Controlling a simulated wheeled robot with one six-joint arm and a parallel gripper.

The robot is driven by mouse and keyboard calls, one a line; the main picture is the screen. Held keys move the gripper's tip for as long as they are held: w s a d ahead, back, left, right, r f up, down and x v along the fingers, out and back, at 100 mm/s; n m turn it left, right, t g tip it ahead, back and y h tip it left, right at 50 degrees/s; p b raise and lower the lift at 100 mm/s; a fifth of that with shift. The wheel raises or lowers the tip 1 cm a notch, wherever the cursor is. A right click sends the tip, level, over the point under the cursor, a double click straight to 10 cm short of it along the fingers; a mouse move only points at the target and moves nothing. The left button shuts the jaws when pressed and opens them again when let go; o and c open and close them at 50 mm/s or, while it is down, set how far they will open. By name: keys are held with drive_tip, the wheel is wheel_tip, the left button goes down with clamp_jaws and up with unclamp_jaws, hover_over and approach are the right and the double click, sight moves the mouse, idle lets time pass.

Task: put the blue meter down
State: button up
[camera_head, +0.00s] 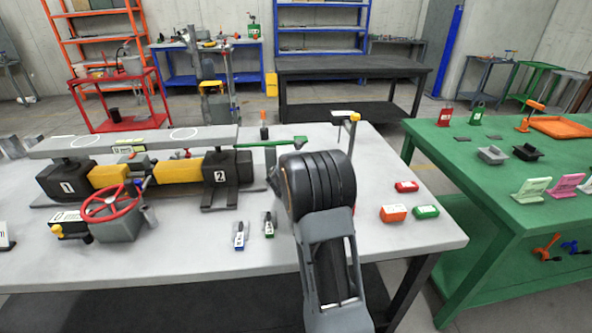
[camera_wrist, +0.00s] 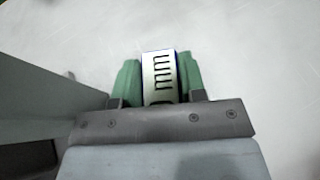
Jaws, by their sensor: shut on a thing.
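The blue meter (camera_wrist: 161,77) shows in the wrist view as a narrow block with a white face, dark "mm" lettering and thin blue edges. My gripper (camera_wrist: 160,84) has its two green fingers closed on the meter's sides. A pale, plain surface lies behind the meter; I cannot tell whether the meter touches it. In the head view my dark arm covers the gripper and the meter, so neither can be made out there.
The light grey table (camera_head: 190,262) bears a black-and-yellow jack rig (camera_head: 160,172) with a red handwheel (camera_head: 111,204) at left. Red (camera_head: 406,187), orange (camera_head: 393,213) and green (camera_head: 425,212) blocks lie right of my arm. A green table (camera_head: 480,180) stands further right.

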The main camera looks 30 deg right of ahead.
drive_tip(key=o, duration=1)
